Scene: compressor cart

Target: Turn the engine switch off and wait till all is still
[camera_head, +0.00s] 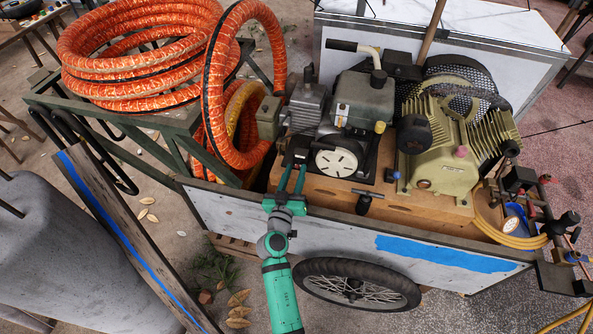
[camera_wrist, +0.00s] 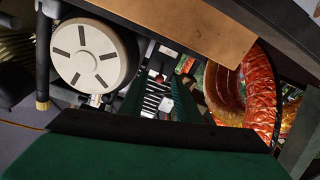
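The engine (camera_head: 362,100) sits on the cart's wooden deck, with its round white slotted cover (camera_head: 337,162) facing my side. The cover also shows large at the left of the wrist view (camera_wrist: 88,55). My green gripper (camera_head: 294,170) reaches up to the engine's lower left, left of the cover. Its two fingers are apart with a gap between them. In the wrist view, a small part with red and white on it (camera_wrist: 157,75) shows beyond the gap between the fingers (camera_wrist: 158,88). I cannot tell if it is the engine switch or how it is set. No contact can be made out.
Orange hose coils (camera_head: 130,50) hang on a green rack at the left. The compressor (camera_head: 440,140) stands right of the engine. A small black-handled part (camera_head: 364,202) stands at the deck edge, right of my gripper. The white cart side panel (camera_head: 330,230) lies below.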

